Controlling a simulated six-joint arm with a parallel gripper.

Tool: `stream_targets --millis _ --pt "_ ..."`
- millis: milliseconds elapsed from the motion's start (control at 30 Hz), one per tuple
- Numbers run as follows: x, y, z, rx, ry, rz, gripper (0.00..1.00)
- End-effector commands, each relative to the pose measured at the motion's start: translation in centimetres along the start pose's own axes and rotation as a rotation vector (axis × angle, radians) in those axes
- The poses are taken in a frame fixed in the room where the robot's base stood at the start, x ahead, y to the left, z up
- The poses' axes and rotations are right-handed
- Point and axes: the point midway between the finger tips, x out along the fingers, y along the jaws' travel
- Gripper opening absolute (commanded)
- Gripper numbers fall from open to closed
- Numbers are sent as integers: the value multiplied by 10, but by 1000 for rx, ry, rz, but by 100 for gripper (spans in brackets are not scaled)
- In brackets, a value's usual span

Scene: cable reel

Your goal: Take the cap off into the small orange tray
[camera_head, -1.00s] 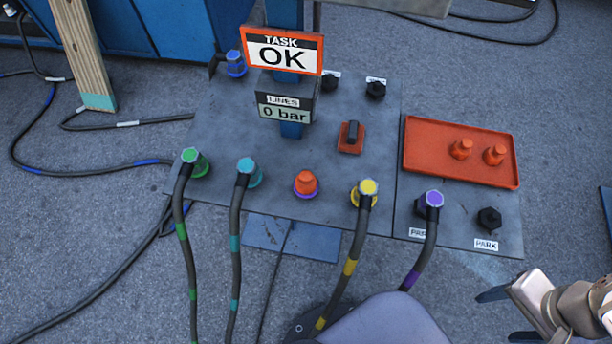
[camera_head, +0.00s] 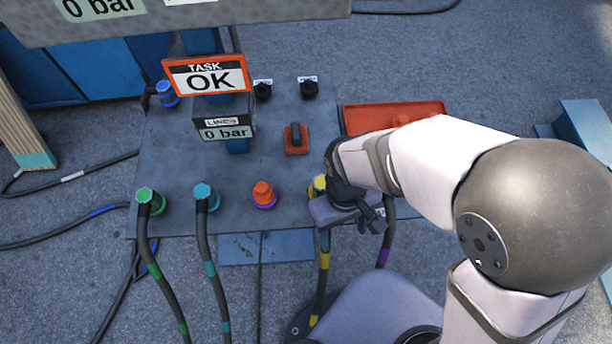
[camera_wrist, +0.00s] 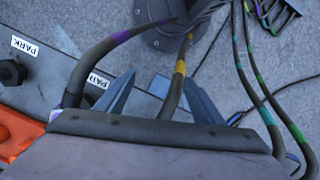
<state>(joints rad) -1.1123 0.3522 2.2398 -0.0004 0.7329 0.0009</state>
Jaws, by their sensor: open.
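An orange cap (camera_head: 264,190) stands on a purple-ringed port in the front row of the grey panel, left of my gripper. The tray's edge also shows at the lower left of the wrist view (camera_wrist: 14,135). My gripper (camera_head: 374,222) is beside the yellow plug (camera_head: 320,186) and partly covers it. In the wrist view my gripper (camera_wrist: 160,84) is open, with cables beyond its fingers and no cap between them.
A green plug (camera_head: 146,200) and a teal plug (camera_head: 204,196) with hanging cables stand left of the cap. The TASK OK sign (camera_head: 208,78) and the 0 bar display (camera_head: 224,129) rise behind. A red switch (camera_head: 296,138) is behind right. The purple-banded cable (camera_wrist: 110,42) runs near my fingers.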

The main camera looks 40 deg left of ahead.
Motion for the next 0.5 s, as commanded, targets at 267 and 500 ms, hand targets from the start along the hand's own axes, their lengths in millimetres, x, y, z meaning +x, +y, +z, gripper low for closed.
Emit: stream_targets --millis 267,500 --pt "-18 -96 -90 -114 77 32 62" --pt "-78 -120 -165 160 211 -25 62"
